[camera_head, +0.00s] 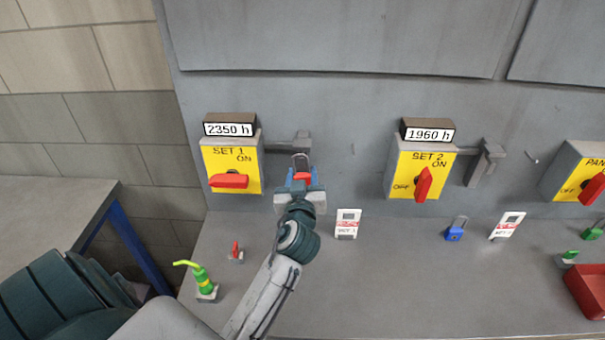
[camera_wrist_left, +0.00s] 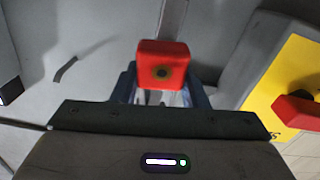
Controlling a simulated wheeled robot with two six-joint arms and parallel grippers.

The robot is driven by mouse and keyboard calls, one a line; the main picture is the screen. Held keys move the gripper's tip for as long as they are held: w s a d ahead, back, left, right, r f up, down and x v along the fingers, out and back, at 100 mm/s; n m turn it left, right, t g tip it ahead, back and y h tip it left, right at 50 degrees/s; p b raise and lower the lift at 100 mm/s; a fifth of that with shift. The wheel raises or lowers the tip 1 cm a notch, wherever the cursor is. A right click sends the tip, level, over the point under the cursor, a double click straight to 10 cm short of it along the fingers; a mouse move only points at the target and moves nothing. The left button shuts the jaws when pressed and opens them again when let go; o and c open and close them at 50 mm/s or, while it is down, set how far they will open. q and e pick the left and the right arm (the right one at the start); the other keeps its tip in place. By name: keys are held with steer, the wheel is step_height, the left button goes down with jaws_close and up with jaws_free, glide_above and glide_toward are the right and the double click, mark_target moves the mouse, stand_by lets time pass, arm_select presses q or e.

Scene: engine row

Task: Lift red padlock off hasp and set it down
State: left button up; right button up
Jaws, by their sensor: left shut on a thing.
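The red padlock (camera_head: 303,176) is at the hasp (camera_head: 290,144) beside the SET 1 box (camera_head: 232,168). Its grey shackle points up at the hasp's end; I cannot tell whether it still passes through the hasp. My left gripper (camera_head: 301,184) is shut on the padlock's red body from the front. In the left wrist view the padlock (camera_wrist_left: 162,65) shows its red underside with a dark round keyhole, between the blue fingers (camera_wrist_left: 162,88). The SET 1 red handle (camera_head: 229,181) lies horizontal. My right gripper is not in view.
The grey bench top has a white tag (camera_head: 347,224), a blue padlock (camera_head: 455,229), another tag (camera_head: 507,226), a small red item (camera_head: 236,252) and a green-yellow item (camera_head: 200,281). A red bin (camera_head: 587,289) stands at right. The bench's middle front is clear. The SET 2 box (camera_head: 421,170) is right.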

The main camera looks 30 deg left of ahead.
arm_select(q)
steer(key=shift+b+v, duration=0.3)
steer(key=shift+v, duration=1.7)
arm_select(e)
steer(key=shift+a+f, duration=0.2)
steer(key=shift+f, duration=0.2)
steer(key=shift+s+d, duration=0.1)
